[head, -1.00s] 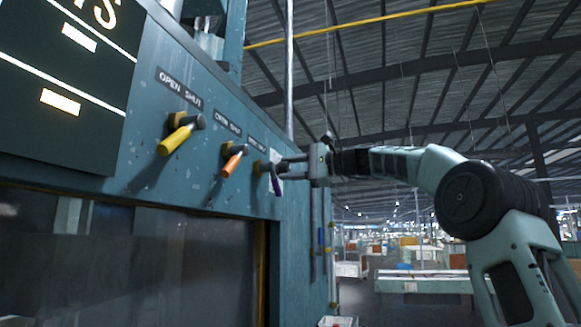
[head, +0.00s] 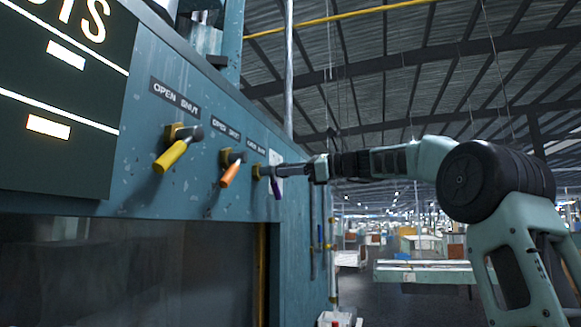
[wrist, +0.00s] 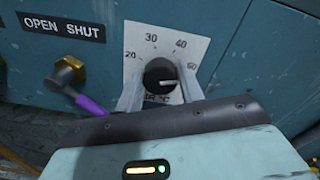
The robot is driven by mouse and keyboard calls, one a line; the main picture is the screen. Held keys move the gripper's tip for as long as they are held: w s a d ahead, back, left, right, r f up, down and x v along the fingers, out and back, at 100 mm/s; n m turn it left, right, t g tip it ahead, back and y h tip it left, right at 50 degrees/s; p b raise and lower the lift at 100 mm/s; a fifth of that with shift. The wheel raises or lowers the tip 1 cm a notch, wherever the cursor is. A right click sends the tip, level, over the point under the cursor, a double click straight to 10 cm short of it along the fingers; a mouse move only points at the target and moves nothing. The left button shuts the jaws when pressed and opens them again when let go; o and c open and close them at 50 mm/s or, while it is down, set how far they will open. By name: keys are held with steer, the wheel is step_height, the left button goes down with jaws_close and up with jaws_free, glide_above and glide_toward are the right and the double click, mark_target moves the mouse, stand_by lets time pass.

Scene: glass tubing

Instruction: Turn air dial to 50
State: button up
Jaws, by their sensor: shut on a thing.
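The air dial (wrist: 160,76) is a black round knob on a white plate (wrist: 146,34) with numbers from 20 up to 50 around it. A pale mark on the knob points right, close to the 50 end of the scale. In the wrist view my gripper (wrist: 160,88) has one finger on each side of the knob and is shut on it. In the head view my gripper (head: 283,170) reaches the panel beside a purple-handled valve (head: 275,187). The knob itself is hidden there.
The purple handle (wrist: 90,104) lies just left of my gripper. An orange-handled valve (head: 230,172) and a yellow-handled valve (head: 175,153) stick out farther left on the teal panel (head: 130,180). Open floor and benches lie behind my arm.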

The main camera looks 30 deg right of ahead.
steer(key=shift+f+m, duration=0.15)
steer(key=shift+m, duration=0.25)
steer(key=o, duration=1)
steer(key=b+v, duration=0.6)
steer(key=v, duration=1.1)
steer(key=shift+s+d, duration=0.15)
steer(key=shift+d, duration=0.05)
